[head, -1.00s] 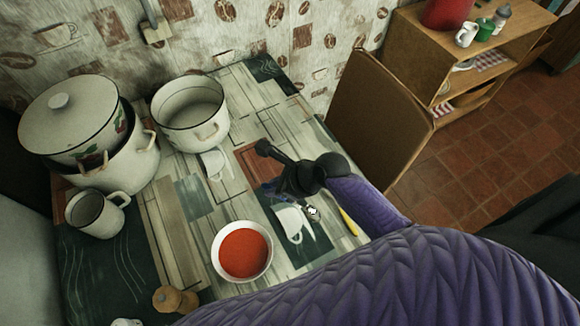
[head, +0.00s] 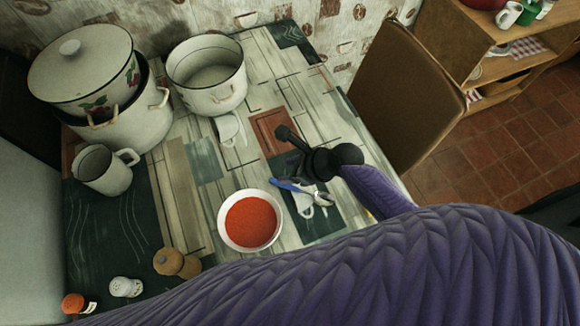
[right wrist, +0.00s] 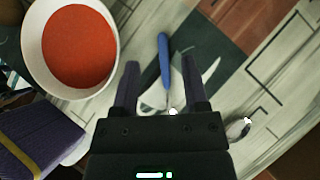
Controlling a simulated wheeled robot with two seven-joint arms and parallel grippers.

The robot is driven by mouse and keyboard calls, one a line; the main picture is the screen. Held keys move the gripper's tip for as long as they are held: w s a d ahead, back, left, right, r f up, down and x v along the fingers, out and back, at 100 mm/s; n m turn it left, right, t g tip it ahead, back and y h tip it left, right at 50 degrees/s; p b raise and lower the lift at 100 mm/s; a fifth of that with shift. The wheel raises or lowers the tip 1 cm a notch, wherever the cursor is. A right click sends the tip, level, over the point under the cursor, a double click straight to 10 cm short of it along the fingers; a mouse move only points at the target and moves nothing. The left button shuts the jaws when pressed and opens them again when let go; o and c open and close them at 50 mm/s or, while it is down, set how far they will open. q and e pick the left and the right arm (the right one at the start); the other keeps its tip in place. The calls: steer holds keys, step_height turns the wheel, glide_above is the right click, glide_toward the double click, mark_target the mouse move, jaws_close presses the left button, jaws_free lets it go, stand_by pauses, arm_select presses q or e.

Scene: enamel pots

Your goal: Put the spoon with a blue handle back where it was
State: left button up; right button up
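The blue-handled spoon (head: 287,185) lies on the patterned tabletop, just right of the bowl of red food in the head view. In the right wrist view its blue handle (right wrist: 164,60) shows between and beyond the fingers; its metal end is partly hidden by the gripper body. My right gripper (right wrist: 161,88) is open above it, its fingers apart on either side, not closed on anything. In the head view my right gripper (head: 295,160) is dark and partly hides the spoon area. My left gripper is not in view.
A white bowl (head: 225,234) of red food stands close left of the spoon. An open pot (head: 205,97), lidded pots (head: 140,125) and a mug (head: 100,172) stand farther left. Shakers (head: 125,287) are at the front left. Another metal spoon end (right wrist: 238,128) shows right of the gripper.

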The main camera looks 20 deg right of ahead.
steer(key=shift+r, duration=0.1)
steer(key=p+v, duration=0.5)
steer(key=v, duration=0.7)
steer(key=shift+p, duration=0.35)
steer(key=shift+s, duration=0.1)
